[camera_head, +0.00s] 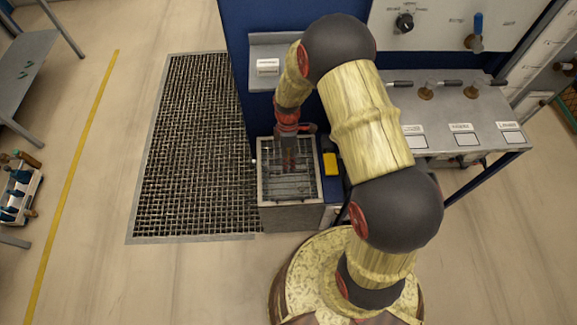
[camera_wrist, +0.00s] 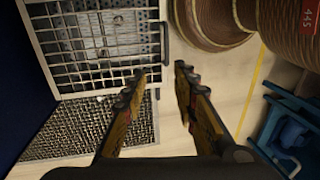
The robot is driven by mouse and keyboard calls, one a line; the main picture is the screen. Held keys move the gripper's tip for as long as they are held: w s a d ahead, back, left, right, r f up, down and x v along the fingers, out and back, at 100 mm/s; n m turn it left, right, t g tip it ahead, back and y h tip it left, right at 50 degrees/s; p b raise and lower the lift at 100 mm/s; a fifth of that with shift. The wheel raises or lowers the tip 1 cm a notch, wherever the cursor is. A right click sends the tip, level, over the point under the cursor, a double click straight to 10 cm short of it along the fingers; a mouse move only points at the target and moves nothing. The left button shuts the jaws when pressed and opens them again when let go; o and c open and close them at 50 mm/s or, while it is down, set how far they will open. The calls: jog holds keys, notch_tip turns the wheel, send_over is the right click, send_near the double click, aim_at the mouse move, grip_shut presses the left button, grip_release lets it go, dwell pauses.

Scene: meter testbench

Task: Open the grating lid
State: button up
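The grating lid (camera_head: 305,187) is a light metal frame with bars, lying flat and shut on top of a grey box (camera_head: 292,218) in the head view. In the wrist view the lid (camera_wrist: 85,45) fills the upper left, with a perforated surface showing below its bars. A dark bar handle (camera_wrist: 164,45) runs along the lid's right edge there. My gripper (camera_head: 289,165) is over the lid in the head view. In the wrist view its two fingers (camera_wrist: 160,73) are spread apart with nothing between them, and the handle appears just beyond the fingertips. Contact cannot be told.
A large floor grating (camera_head: 190,150) lies left of the box. A blue cabinet (camera_head: 238,50) stands behind it, and a yellow object (camera_head: 330,163) sits right of the lid. A grey bench (camera_head: 450,125) with valves is at right. Open floor lies in front.

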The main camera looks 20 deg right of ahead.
jog(key=shift+r, duration=1.4)
